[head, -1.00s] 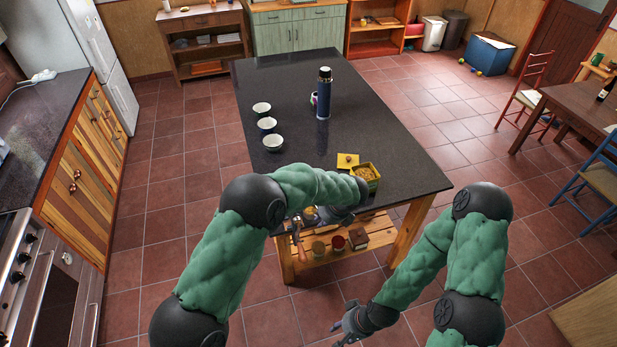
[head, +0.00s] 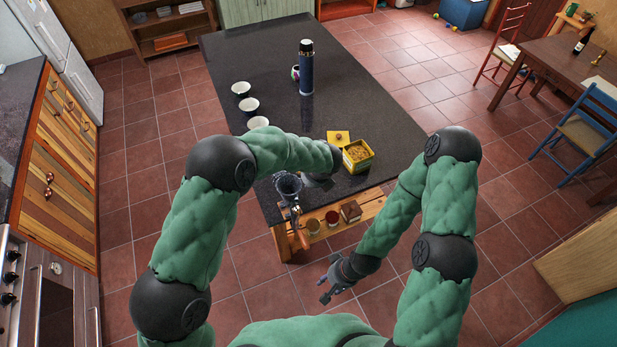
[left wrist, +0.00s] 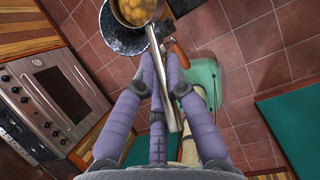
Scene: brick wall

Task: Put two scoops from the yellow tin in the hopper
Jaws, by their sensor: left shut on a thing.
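The yellow tin (head: 371,163), open and holding golden contents, stands near the table's front right corner. The hopper (head: 288,184) is a dark funnel on a crank device at the table's front edge. My left gripper (left wrist: 158,72) is shut on the handle of a metal scoop (left wrist: 152,40). The scoop's bowl holds yellow-orange pieces and overlaps part of the speckled hopper (left wrist: 112,38) in the left wrist view; the height gap cannot be told. In the head view my left forearm mostly hides this gripper. My right gripper (head: 332,284) is open and empty, low in front of the table.
A yellow lid (head: 338,136) lies beside the tin. White cups (head: 249,105), a blue flask (head: 306,70) and a mug stand farther back on the dark table (head: 245,60). Jars (head: 332,218) sit on the shelf below. A wooden crank handle (head: 302,240) hangs at the front edge.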

